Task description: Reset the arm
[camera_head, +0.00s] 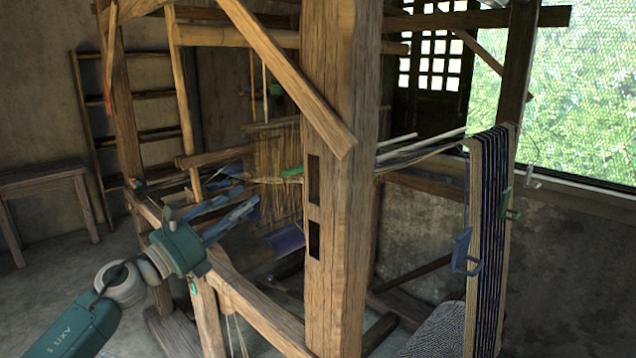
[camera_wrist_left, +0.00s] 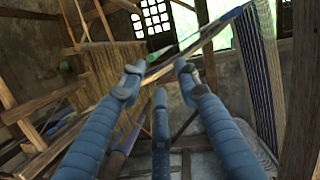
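My left gripper (camera_head: 243,200) reaches in from the left in the head view, in front of the wooden handloom (camera_head: 340,210). Its blue fingers are spread apart with nothing between them. In the left wrist view, the three fingers (camera_wrist_left: 160,80) point toward the loom's threads, with gaps between their tips. I cannot tell whether a finger touches the loom. The loom's hanging threads (camera_head: 275,160) are beyond the gripper. My right gripper is in neither view.
A thick post and diagonal brace stand right of my left gripper, and a side beam (camera_head: 260,310) runs below it. Striped warp (camera_head: 490,230) hangs at right with a blue clip (camera_head: 463,250). A ladder (camera_head: 140,135) and bench (camera_head: 45,185) stand at left.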

